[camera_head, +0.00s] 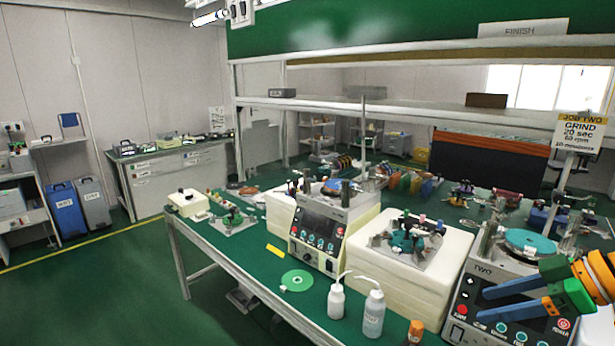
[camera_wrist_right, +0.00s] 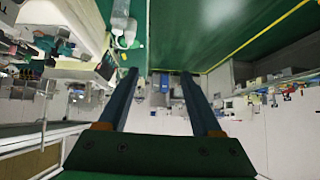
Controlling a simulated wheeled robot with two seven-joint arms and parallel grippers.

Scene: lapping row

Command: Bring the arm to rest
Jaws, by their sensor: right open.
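My right gripper (camera_head: 468,301) comes in from the right edge in the head view, in front of the lapping machine marked TWO (camera_head: 478,268). Its two blue fingers are apart, with orange parts behind them. In the right wrist view the same fingers (camera_wrist_right: 160,80) stand wide apart with nothing between them, and the room appears upside down. The gripper is open and empty. My left gripper is not in view.
A second machine (camera_head: 318,232) and a cream block (camera_head: 378,262) stand on the green bench. White bottles (camera_head: 373,314), an orange-capped bottle (camera_head: 415,331) and a green disc (camera_head: 297,281) are near its front edge. The GRIND sign (camera_head: 580,132) rises behind.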

